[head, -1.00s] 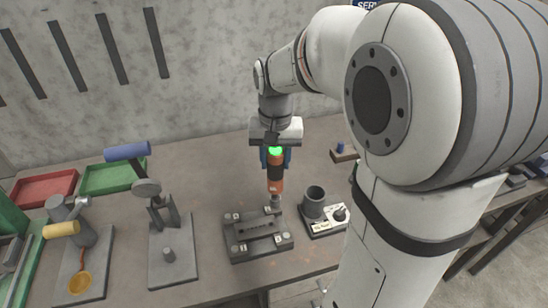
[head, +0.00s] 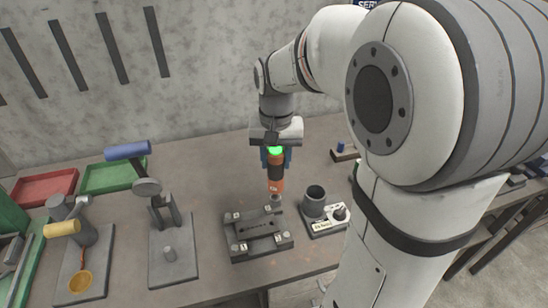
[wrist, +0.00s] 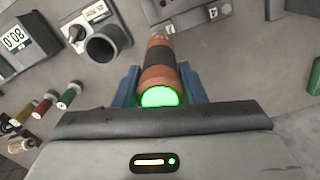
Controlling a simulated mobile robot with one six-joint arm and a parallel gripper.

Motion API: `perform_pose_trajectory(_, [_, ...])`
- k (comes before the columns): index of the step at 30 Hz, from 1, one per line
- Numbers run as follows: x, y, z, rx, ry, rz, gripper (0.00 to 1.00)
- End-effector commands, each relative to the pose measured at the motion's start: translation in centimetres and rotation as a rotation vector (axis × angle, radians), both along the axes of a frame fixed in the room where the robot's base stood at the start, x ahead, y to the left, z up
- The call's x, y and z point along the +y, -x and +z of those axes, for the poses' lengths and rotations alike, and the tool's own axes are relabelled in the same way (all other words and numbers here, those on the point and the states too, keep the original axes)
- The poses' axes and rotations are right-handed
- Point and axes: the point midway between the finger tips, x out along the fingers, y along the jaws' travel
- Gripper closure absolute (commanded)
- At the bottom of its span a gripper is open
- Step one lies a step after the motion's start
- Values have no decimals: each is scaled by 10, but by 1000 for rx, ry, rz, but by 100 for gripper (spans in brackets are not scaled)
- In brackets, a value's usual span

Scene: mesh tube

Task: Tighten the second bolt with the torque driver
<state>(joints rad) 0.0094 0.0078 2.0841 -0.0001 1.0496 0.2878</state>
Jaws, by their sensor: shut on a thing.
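The torque driver (head: 276,178) has an orange and black body and a lit green top. My gripper (head: 276,158) is shut on it and holds it upright, with blue fingers on both sides. In the wrist view the driver (wrist: 158,70) sits between the blue fingers of my gripper (wrist: 158,88). The driver's tip points down at the far right corner of the dark grey fixture (head: 262,253), which has small numbered labels at its corners. The bolt under the tip is hidden, and I cannot tell whether the tip touches it.
A grey cup on a white-labelled stand (head: 330,226) is close to the right of the fixture. A press-like tool (head: 172,272) and a stand with a yellow handle (head: 62,229) are to the left. Red (head: 46,188) and green (head: 112,178) trays lie behind.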

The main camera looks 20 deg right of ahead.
Motion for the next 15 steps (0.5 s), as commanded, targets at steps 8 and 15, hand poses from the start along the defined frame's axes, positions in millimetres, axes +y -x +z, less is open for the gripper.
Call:
perform_pose_trajectory(8, [0, 0, -1, -2, 1, -1, 94])
perform_pose_trajectory(15, [0, 0, -4, -1, 0, -1, 94])
